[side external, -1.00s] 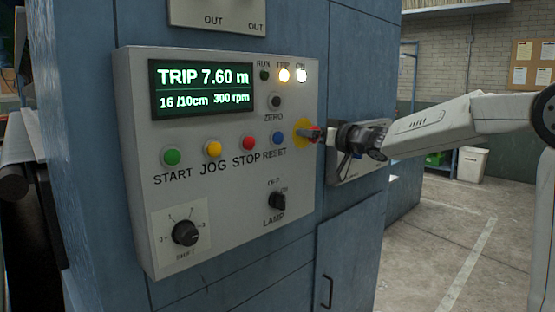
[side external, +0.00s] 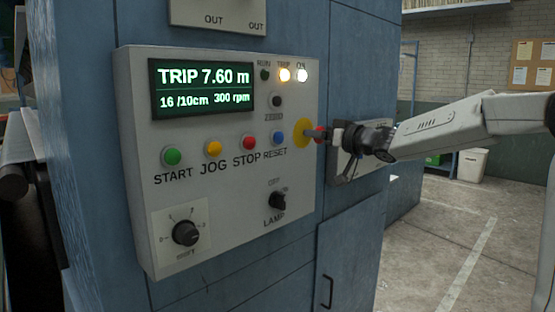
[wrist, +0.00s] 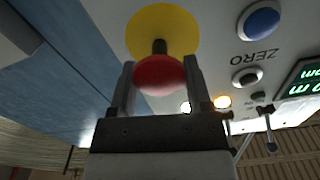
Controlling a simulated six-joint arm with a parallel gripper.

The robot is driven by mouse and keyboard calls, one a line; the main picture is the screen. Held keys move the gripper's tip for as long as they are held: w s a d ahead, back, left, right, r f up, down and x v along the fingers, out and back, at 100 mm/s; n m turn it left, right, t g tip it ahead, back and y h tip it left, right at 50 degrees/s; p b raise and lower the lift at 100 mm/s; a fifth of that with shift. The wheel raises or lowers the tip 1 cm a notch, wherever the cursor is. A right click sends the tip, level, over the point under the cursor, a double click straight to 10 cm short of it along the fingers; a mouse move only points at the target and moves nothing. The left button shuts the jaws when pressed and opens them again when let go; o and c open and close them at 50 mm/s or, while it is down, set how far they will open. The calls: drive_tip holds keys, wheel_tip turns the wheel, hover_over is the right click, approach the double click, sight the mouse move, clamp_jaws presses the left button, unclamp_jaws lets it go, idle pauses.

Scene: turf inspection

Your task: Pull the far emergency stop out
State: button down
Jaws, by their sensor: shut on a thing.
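The emergency stop has a red mushroom head (wrist: 160,76) on a dark stem in front of a round yellow disc (wrist: 150,22). In the side external view the yellow disc (side external: 301,133) is at the right edge of the grey control panel (side external: 225,235). The stem shows between disc and head, so the head stands clear of the disc. My gripper (wrist: 159,66) has one finger on each side of the head and is shut on it. In the side external view my gripper (side external: 324,134) reaches in from the right and partly hides the head.
The panel also has a display (side external: 203,87) reading TRIP 7.60 m, green START (side external: 172,156), yellow JOG (side external: 213,148), red STOP (side external: 249,143) and blue RESET (side external: 278,138) buttons. RESET is close to the disc. Another plate (side external: 350,165) is behind my gripper. Open floor (side external: 460,230) is at right.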

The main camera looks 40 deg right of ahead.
drive_tip(key=shift+s, duration=0.1)
unclamp_jaws()
drive_tip(key=shift+s, duration=0.1)
drive_tip(key=shift+s, duration=3.9)
drive_tip(key=shift+f, duration=0.1)
drive_tip(key=s+a+f+m+g+h, duration=0.1)
drive_tip(key=a+f+g, duration=0.25)
drive_tip(key=f, duration=0.75)
drive_tip(key=s+a+f+g+h, duration=0.1)
drive_tip(key=a+f+g, duration=0.25)
drive_tip(key=f, duration=0.75)
drive_tip(key=s+a+f+n+g, duration=0.1)
drive_tip(key=s+a+f+g, duration=0.1)
drive_tip(key=s+f, duration=0.2)
drive_tip(key=s+a+f+n+g+y, duration=0.1)
drive_tip(key=s+a+f+g, duration=0.2)
drive_tip(key=f, duration=0.1)
drive_tip(key=s+a+f+g+y, duration=0.1)
drive_tip(key=s+a+f+g, duration=0.1)
drive_tip(key=s+f+g, duration=0.1)
drive_tip(key=shift+s+a+f+n, duration=0.4)
drive_tip(key=shift+s+f, duration=0.2)
drive_tip(key=shift+s, duration=0.2)
